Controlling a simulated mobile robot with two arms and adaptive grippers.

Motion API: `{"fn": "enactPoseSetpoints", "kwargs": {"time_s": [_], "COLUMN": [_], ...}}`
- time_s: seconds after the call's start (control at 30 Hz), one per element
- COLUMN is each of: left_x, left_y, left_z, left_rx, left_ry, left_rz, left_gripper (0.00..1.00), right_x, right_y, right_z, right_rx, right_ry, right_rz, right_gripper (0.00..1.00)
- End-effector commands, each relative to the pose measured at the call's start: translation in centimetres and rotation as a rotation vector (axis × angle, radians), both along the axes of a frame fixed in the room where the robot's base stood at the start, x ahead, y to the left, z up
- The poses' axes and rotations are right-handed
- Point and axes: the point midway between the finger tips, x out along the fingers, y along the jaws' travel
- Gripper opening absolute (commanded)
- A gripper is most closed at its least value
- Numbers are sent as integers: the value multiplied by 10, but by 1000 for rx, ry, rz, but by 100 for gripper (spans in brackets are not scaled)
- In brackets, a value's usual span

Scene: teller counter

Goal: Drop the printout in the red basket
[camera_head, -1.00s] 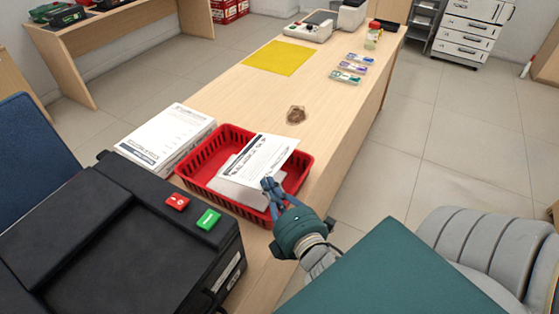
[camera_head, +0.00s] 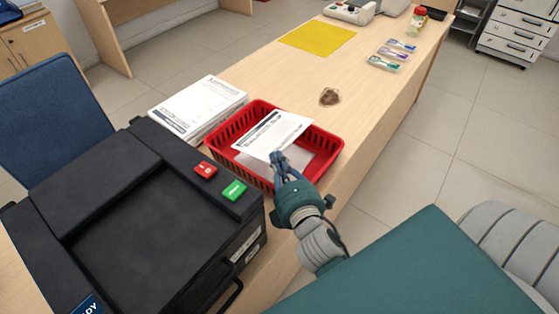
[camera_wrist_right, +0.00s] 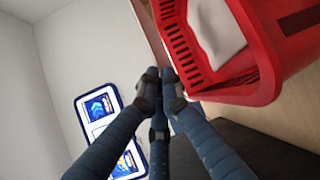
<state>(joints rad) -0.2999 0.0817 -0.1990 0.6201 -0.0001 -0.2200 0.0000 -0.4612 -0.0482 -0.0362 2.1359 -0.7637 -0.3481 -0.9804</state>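The printout (camera_head: 275,130), a white sheet with dark print, shows over the red basket (camera_head: 336,145) in the head view. My right gripper (camera_head: 279,157) is at the sheet's near edge, with its blue fingers closed on it above the basket's near side. Another pale sheet (camera_head: 285,166) shows lower, inside the basket. In the wrist view, the right gripper's fingertips (camera_wrist_right: 161,77) are drawn together beside the red basket (camera_wrist_right: 262,60). White paper (camera_wrist_right: 215,30) shows inside it; the grip on the printout is not clear there. My left gripper is out of view.
A black machine (camera_head: 140,215) with red and green buttons stands close at the basket's left. A paper stack (camera_head: 200,107) lies behind it. A brown patch (camera_head: 330,97), a yellow mat (camera_head: 317,38) and small packets (camera_head: 390,55) are farther along the counter.

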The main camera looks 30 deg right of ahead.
Motion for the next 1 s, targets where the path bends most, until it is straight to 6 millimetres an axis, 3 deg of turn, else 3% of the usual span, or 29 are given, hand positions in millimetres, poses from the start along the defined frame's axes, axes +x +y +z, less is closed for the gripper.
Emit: {"fn": "enactPoseSetpoints", "kwargs": {"time_s": [0.17, 0.3, 0.67, 1.0], "left_x": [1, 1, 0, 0], "left_y": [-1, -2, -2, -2], "left_z": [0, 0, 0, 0], "left_rx": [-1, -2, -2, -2], "left_ry": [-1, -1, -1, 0], "left_rz": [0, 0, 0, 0], "left_gripper": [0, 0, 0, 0], "right_x": [0, 0, -4, -54], "right_y": [0, 0, 1, 12], "right_z": [0, 0, 0, 8], "right_rx": [0, 0, 1, 2], "right_ry": [0, -1, 1, 4], "right_rz": [0, 0, 1, -2], "right_gripper": [0, 26, 27, 27]}}
